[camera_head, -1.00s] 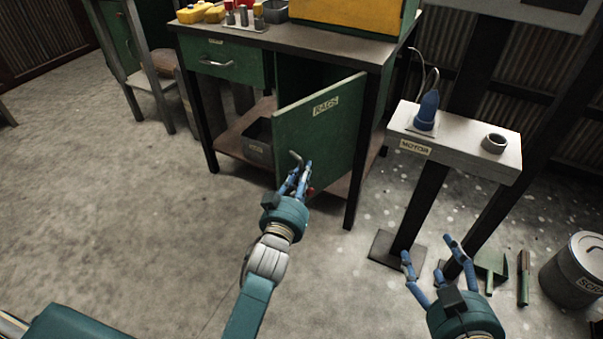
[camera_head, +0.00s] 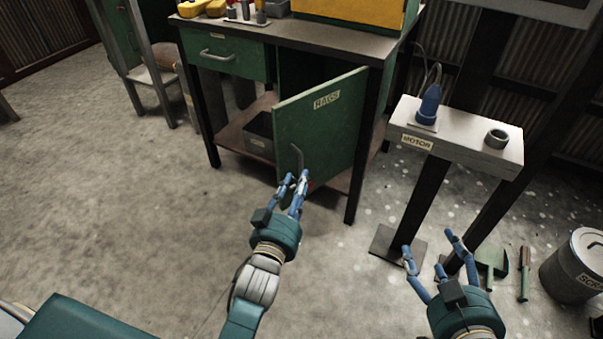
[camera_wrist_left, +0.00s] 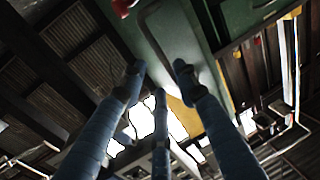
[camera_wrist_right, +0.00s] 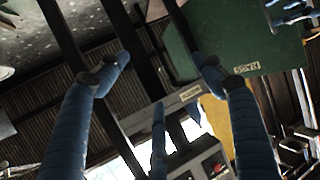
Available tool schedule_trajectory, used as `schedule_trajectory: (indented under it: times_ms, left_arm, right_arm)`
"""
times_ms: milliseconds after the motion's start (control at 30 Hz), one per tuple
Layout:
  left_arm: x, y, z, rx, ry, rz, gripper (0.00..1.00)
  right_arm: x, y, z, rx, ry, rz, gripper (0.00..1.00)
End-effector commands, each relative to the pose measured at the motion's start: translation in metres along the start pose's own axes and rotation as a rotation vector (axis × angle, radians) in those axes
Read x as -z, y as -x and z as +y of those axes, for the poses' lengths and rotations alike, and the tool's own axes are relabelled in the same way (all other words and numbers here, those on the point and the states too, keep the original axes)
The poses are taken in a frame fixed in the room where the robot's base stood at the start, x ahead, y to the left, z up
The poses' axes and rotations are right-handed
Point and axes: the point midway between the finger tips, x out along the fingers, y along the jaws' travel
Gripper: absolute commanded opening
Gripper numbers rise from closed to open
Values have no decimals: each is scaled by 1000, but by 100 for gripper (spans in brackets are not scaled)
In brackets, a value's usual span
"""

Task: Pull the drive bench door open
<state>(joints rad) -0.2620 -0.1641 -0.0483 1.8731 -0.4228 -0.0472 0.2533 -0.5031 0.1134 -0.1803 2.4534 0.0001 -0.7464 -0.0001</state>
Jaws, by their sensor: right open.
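The green drive bench door (camera_head: 325,125), labelled RAGS, stands swung partly out from the bench, showing part of the cupboard. Its grey bar handle (camera_head: 297,158) is near the free left edge. My left gripper (camera_head: 293,181) is just below the handle, fingers partly spread with nothing clearly held. In the left wrist view the door (camera_wrist_left: 165,40) lies beyond the parted fingertips (camera_wrist_left: 158,75); whether a finger touches the handle is hard to tell. My right gripper (camera_head: 430,245) is open and empty, low by the motor stand. The door also shows in the right wrist view (camera_wrist_left: 200,30).
The bench top (camera_head: 290,40) holds a yellow box and small parts. A dark bin (camera_head: 259,135) sits on the bench's lower shelf. The motor stand (camera_head: 455,140) and scrap bin (camera_head: 577,265) are on the right. The floor left of the door is clear.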

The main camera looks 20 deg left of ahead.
Motion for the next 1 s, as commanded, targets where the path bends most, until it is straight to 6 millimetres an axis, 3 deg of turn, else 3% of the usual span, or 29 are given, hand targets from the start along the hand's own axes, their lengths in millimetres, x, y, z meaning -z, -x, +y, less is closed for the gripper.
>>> schedule_trajectory:
  times_ms: [133,400,567,767,1000]
  left_arm:
    - [0,12,0,1,0,-1,31]
    - [0,14,0,1,-1,0,31]
    - [0,14,-9,7,39,-11,0]
    - [-3,15,-58,40,323,-81,0]
    - [12,18,-113,35,805,-159,0]
  right_arm:
    - [0,0,0,0,0,0,67]
    - [0,0,0,0,0,0,67]
    - [-6,-1,1,-1,0,-27,67]
    - [-53,-2,5,-9,-1,-199,67]
    - [-134,15,11,-21,-5,-485,67]
